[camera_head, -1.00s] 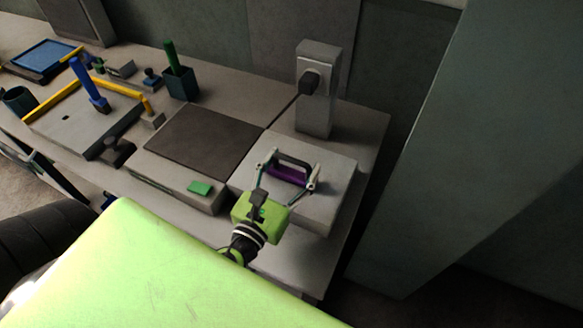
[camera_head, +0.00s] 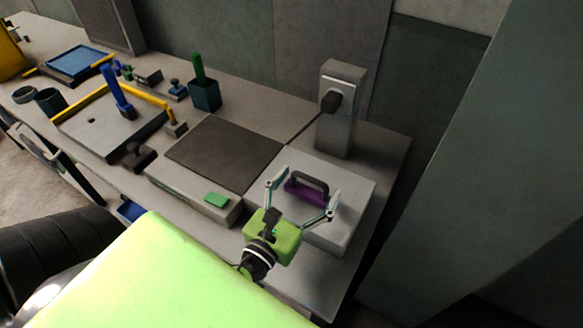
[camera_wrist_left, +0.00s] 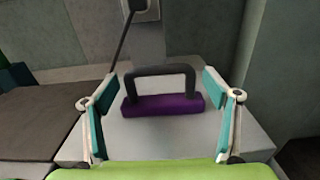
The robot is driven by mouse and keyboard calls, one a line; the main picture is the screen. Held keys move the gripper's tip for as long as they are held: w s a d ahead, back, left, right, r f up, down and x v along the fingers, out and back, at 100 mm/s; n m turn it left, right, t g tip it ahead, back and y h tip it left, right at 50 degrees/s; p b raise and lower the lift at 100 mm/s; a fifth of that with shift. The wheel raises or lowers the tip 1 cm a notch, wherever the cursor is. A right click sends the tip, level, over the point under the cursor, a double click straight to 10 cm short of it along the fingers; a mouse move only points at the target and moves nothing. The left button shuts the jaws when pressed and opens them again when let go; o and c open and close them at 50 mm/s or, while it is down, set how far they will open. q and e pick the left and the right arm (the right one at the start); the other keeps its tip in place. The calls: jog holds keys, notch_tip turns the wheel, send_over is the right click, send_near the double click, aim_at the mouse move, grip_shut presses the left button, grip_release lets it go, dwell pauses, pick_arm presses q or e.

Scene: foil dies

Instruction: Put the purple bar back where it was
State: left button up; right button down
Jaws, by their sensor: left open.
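The purple bar (camera_head: 304,194) has a dark arched handle on top. It lies on the light grey block (camera_head: 357,187) at the right end of the bench, and it also shows in the left wrist view (camera_wrist_left: 163,105). My left gripper (camera_head: 306,184) is open, with one finger on each side of the bar. In the left wrist view, gaps show between the bar's ends and both fingers, and the handle stands upright between the fingertips. I cannot tell whether anything lies under the bar. My right gripper is not in view.
A grey post with a plug (camera_head: 341,110) stands behind the block. A dark flat plate (camera_head: 226,152) and a green button (camera_head: 216,199) are to the left. Farther left are a dark green cup (camera_head: 205,95), a blue-handled tool (camera_head: 116,92) and a yellow bar (camera_head: 82,107).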

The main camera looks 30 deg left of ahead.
pick_arm(q)
jog(key=s+b, duration=0.5)
jog(key=s, duration=0.6)
jog(key=shift+d, duration=0.3)
jog(key=shift+s, duration=0.1)
